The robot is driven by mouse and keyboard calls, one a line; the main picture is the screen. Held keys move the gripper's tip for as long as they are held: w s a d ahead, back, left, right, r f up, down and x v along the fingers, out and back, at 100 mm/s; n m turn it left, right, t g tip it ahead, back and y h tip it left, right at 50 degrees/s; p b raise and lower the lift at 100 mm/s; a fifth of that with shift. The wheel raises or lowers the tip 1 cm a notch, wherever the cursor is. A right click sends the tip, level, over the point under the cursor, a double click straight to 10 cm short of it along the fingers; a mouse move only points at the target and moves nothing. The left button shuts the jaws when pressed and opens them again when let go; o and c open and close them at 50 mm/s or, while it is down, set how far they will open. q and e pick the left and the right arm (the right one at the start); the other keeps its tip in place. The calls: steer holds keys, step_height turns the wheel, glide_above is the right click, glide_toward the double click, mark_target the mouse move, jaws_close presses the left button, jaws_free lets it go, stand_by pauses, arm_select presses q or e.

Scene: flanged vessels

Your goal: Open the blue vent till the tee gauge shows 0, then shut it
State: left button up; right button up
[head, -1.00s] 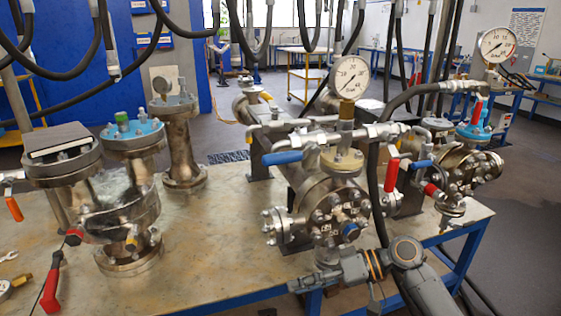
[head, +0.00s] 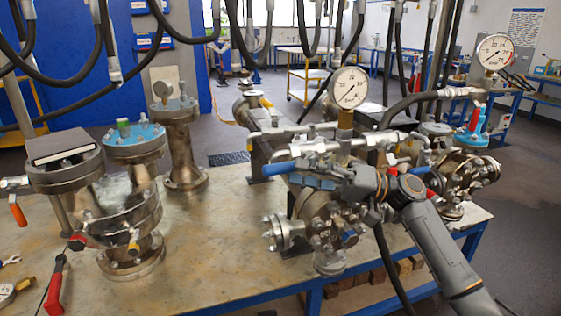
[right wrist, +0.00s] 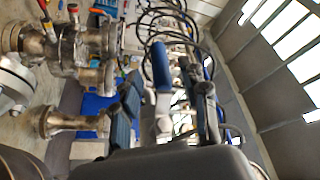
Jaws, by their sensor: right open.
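The blue vent handle (head: 279,168) points left from the silver valve row on the front flanged vessel (head: 318,212). It also shows in the right wrist view (right wrist: 161,66), upright in the picture. My right gripper (head: 312,180) is just in front of and below this valve. In the right wrist view its fingers (right wrist: 166,112) are apart, with the handle showing between them; I cannot tell if they touch it. The round white tee gauge (head: 348,88) stands above the valve on a brass fitting; its needle is too small to read exactly. My left gripper is out of view.
A second gauge (head: 495,52) stands at the right. Flanged vessels (head: 131,205) stand on the left of the bench (head: 215,225), with a red-handled tool (head: 55,285) near them. Black hoses hang overhead. The bench middle is clear.

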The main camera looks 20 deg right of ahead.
mark_target(294, 171)
steer(key=p+x, duration=0.1)
steer(key=x, duration=0.4)
steer(key=shift+w, duration=0.1)
jaws_close()
